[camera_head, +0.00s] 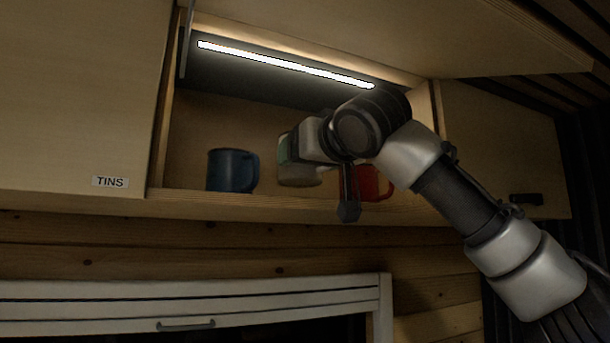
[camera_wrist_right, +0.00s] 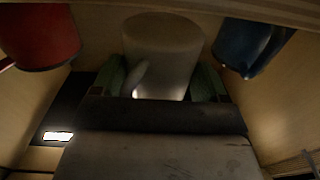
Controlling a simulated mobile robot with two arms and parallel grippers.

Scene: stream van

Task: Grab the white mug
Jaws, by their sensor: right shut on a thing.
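The white mug (camera_head: 300,175) is in the open overhead cupboard, between a blue mug and a red mug. My right gripper (camera_head: 289,151) reaches in from the right, and its green fingers are shut on the white mug. In the right wrist view the white mug (camera_wrist_right: 165,45) is between the two fingers of the right gripper (camera_wrist_right: 160,78), with its handle on the left. The gripper partly hides the mug in the head view, and I cannot tell whether its base touches the shelf. My left gripper is not in view.
The blue mug (camera_head: 232,170) stands left of the white mug, and the red mug (camera_head: 373,184) stands to the right, partly behind my wrist. The cupboard's shelf edge (camera_head: 240,205) runs below. A light strip (camera_head: 290,65) is above. A closed door labelled TINS (camera_head: 85,100) is at left.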

